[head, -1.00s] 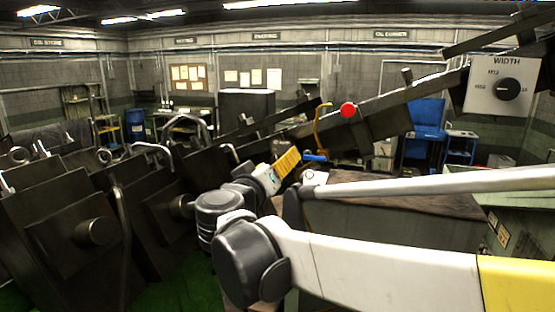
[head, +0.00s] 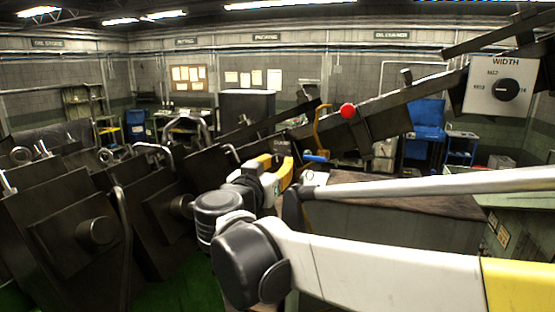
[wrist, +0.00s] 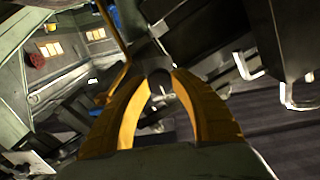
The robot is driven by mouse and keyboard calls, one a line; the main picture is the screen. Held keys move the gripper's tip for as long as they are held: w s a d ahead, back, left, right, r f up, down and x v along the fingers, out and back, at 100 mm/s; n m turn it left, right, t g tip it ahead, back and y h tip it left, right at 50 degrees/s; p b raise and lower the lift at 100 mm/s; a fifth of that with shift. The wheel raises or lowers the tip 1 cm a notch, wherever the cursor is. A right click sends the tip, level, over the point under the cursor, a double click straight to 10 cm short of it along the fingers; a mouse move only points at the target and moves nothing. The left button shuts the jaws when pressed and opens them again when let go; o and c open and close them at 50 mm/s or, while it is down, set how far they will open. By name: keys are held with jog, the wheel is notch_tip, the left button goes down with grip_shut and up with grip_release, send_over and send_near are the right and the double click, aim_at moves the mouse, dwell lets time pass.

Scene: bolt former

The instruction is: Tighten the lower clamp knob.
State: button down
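My gripper (head: 281,160) is at the middle of the head view, its yellow fingers pointing away toward the dark machine, just under a small plate that seems to read CLAMP (head: 282,142). In the wrist view, the fingers of my gripper (wrist: 160,78) arch inward on either side of a small dark round part (wrist: 160,88), which may be the lower clamp knob. I cannot tell whether the fingertips touch it. In the head view my gripper hides whatever lies right behind it.
A red ball (head: 348,110) and a yellow bent lever (head: 321,128) stand close beyond my gripper. A blue handle (head: 315,158) lies just to its right. A WIDTH dial (head: 507,89) is at upper right. Heavy dark machine blocks with knobs (head: 97,232) fill the left.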

jog(key=n, duration=0.7)
jog(key=shift+n+b, duration=0.35)
jog(key=shift+n, duration=0.05)
jog(key=c, duration=0.9)
grip_release()
jog(key=shift+o, duration=0.2)
jog(key=v, duration=0.8)
